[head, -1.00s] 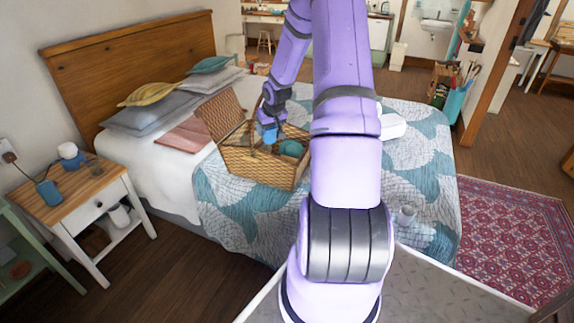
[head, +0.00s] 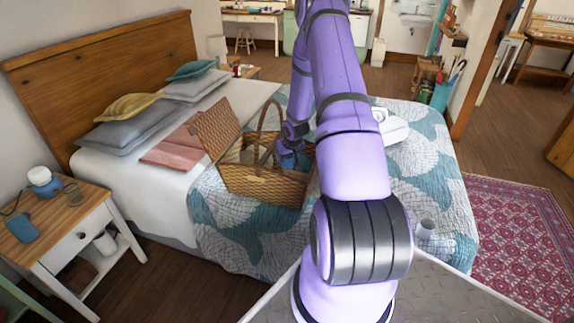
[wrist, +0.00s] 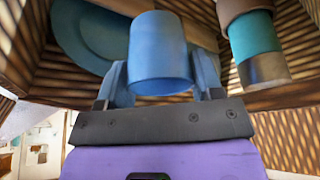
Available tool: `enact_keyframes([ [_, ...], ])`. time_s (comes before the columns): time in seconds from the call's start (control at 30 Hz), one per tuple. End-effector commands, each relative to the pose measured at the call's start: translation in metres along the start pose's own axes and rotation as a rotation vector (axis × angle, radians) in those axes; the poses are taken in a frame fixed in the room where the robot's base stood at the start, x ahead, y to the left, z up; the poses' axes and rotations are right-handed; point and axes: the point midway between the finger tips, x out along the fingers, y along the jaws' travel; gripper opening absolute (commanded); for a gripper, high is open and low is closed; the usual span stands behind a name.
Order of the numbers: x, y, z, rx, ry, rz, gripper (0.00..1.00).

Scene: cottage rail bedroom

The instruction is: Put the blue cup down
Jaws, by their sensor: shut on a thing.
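The blue cup (wrist: 160,50) is between the two fingers of my gripper (wrist: 161,78) in the wrist view. My gripper is shut on it. In the head view my gripper (head: 290,150) reaches down into the open wicker basket (head: 262,186) on the bed, near its right side. The blue cup (head: 287,161) shows only as a small blue patch there. The wrist view shows basket walls around the cup. I cannot tell whether the cup's base touches anything.
In the wrist view, a blue plate (wrist: 82,32) lies behind the cup's left, and a brown and teal cylinder (wrist: 255,45) is to its right. The basket's lid (head: 214,128) stands open on the left, and its handle arches up. A nightstand (head: 68,222) stands left of the bed.

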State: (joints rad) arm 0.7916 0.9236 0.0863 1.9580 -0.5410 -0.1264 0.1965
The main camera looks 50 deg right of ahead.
Motion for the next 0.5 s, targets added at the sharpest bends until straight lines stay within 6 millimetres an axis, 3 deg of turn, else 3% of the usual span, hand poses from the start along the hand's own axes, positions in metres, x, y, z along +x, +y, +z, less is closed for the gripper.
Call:
enact_keyframes([
  [0.3, 0.033, 0.0, 0.015, -0.001, -0.003, 0.0, 0.32],
  [0.5, 0.036, 0.0, 0.015, -0.001, -0.001, 0.001, 0.32],
])
